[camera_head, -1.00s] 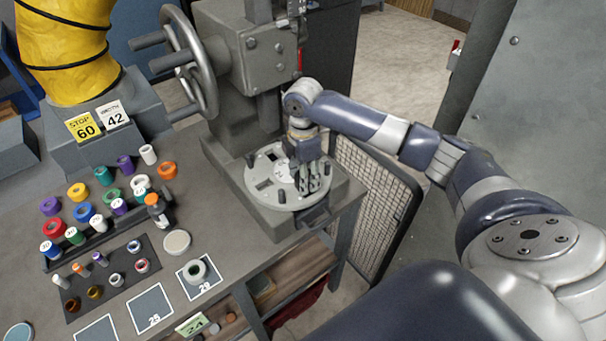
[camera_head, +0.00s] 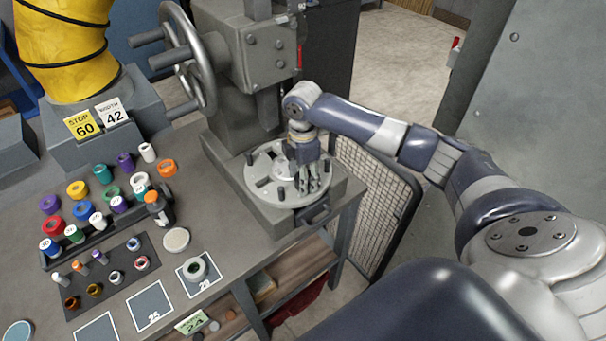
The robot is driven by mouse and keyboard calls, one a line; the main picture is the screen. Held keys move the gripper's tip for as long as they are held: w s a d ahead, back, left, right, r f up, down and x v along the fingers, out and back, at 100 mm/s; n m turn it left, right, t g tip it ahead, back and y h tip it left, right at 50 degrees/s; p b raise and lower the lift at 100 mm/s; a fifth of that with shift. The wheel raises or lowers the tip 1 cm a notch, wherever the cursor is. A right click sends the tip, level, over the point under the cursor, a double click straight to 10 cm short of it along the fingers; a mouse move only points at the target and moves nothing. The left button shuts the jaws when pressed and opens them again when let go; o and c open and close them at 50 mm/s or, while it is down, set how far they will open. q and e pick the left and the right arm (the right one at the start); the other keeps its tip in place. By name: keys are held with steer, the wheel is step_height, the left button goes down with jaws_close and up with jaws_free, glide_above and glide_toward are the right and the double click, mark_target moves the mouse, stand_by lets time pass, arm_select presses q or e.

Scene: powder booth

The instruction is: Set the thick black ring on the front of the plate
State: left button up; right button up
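The round grey plate (camera_head: 263,167) lies on the base of the machine at the centre, with upright dark pins and slots in its top. My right gripper (camera_head: 313,190) points down over the right front part of the plate, fingers close to its surface. I cannot tell whether its fingers are open or shut on something. My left gripper is not in view.
The machine column and handwheel (camera_head: 192,62) stand behind the plate. A mesh panel (camera_head: 365,200) stands right of the bench.

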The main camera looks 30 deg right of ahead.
steer(key=shift+f, duration=0.1)
steer(key=o, duration=1.3)
step_height(320, 180, up, 12)
